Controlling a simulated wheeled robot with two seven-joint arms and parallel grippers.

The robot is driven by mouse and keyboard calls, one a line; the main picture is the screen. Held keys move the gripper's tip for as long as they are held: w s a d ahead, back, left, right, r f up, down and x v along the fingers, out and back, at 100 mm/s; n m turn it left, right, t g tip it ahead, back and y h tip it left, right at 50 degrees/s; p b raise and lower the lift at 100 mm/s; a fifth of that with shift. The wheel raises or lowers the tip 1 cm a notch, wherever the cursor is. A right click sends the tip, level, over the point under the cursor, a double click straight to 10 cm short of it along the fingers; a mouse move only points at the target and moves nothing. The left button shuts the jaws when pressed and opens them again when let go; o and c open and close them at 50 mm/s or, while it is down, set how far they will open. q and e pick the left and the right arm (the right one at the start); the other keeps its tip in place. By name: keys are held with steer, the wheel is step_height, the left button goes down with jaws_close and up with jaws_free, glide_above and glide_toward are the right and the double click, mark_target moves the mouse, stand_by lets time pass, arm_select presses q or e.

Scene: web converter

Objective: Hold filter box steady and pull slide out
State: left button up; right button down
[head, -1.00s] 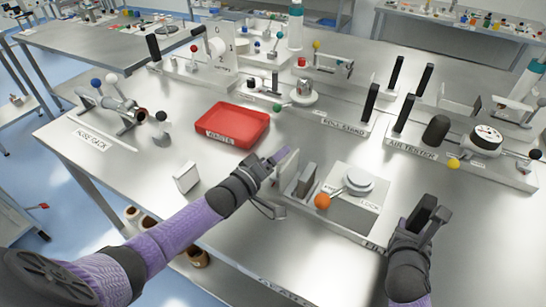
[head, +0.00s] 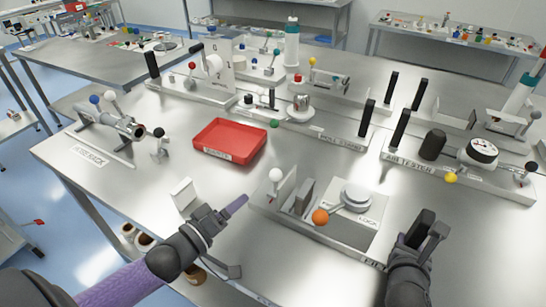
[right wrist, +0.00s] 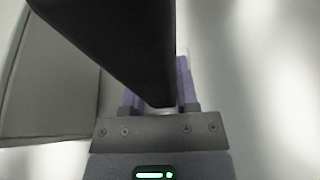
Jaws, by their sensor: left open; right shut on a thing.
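The filter box fixture (head: 345,222) stands at the front of the steel table, its label partly hidden. On it are a white-knobbed upright pale plate (head: 276,176), a grey upright slab (head: 304,196), an orange ball lever (head: 320,217) and a round silver cap (head: 356,195). I cannot tell which part is the slide. My left gripper (head: 226,213) is open and empty, left of the fixture and apart from it. My right gripper (head: 430,236) is shut on a black upright handle (head: 417,229) at the fixture's right end. The dark handle (right wrist: 125,45) fills much of the right wrist view.
A red tray (head: 230,153) lies behind my left gripper. A small white upright plate (head: 184,194) stands just left of it. The fuse jack (head: 108,130), roll stand (head: 320,125) and air tester (head: 450,172) fixtures stand further back. Bare table lies between tray and filter box.

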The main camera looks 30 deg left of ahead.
steer(key=shift+s+f, duration=0.25)
steer(key=shift+f, duration=0.25)
steer(key=shift+w+r+p, duration=0.1)
steer(key=shift+r+p, duration=0.1)
steer(key=shift+p, duration=0.25)
steer(key=c, duration=0.7)
jaws_free()
steer(key=o, duration=0.4)
steer(key=shift+w+r, duration=0.15)
steer(key=shift+r, duration=0.1)
steer(key=v, duration=1.2)
